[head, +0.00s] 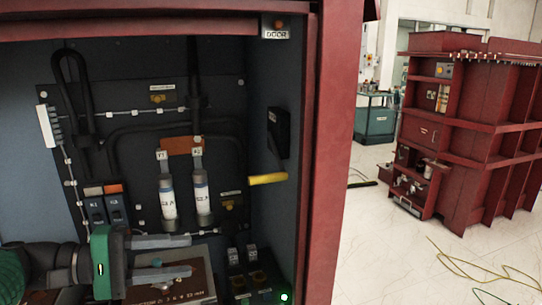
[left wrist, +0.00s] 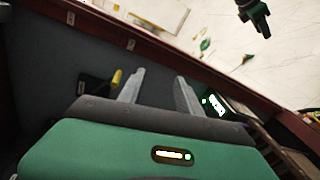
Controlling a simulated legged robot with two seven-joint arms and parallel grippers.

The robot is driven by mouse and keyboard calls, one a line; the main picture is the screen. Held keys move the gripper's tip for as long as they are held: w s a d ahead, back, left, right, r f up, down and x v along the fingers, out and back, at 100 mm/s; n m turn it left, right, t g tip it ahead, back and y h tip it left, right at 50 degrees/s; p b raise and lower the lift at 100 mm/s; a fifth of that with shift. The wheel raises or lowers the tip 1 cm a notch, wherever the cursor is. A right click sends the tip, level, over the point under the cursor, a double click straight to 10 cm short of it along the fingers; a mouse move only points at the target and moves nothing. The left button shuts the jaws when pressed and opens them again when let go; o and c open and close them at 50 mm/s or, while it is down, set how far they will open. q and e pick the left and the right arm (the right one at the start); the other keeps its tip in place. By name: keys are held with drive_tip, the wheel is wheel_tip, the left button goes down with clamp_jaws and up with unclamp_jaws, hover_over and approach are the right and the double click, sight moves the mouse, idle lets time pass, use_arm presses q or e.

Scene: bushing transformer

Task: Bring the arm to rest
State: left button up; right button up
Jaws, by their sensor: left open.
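My left gripper (head: 188,256), with a green body and grey fingers, reaches in from the left at the lower part of the open red cabinet (head: 325,150). Its two fingers are apart with nothing between them, and point right in front of a dark labelled plate (head: 205,277). In the left wrist view the left gripper (left wrist: 160,75) also shows open and empty. A green and black part at that view's top right looks like my right gripper (left wrist: 255,15); its fingers are too small to read. The right gripper is not in the head view.
Inside the cabinet are two white cylindrical fuses (head: 168,202), a yellow handle (head: 267,179) on the right wall, and black cables (head: 75,85). A red transformer (head: 465,130) stands at the back right.

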use_arm(q)
drive_tip(key=s+d+f+n+g+y, duration=0.15)
drive_tip(key=f+y, duration=0.25)
drive_tip(key=f, duration=0.7)
drive_tip(key=s+d+f+m+g+y, duration=0.1)
drive_tip(key=s+f+g+y, duration=0.15)
drive_tip(key=f, duration=0.95)
drive_tip(key=s+a+f+m+t+y, duration=0.1)
drive_tip(key=s+a+f+m+y, duration=0.3)
drive_tip(key=f, duration=0.3)
drive_tip(key=s+a+f+m+y, duration=0.1)
drive_tip(key=s+f+m+y, duration=0.2)
drive_tip(key=s+f+y, duration=0.3)
wheel_tip(320, 180, up, 17)
drive_tip(key=w+h+p, duration=0.1)
drive_tip(key=p, duration=1.7)
drive_tip(key=shift+w+a, duration=0.15)
drive_tip(key=shift+a, duration=0.05)
drive_tip(key=shift+f, duration=0.1)
drive_tip(key=shift+c, duration=0.5)
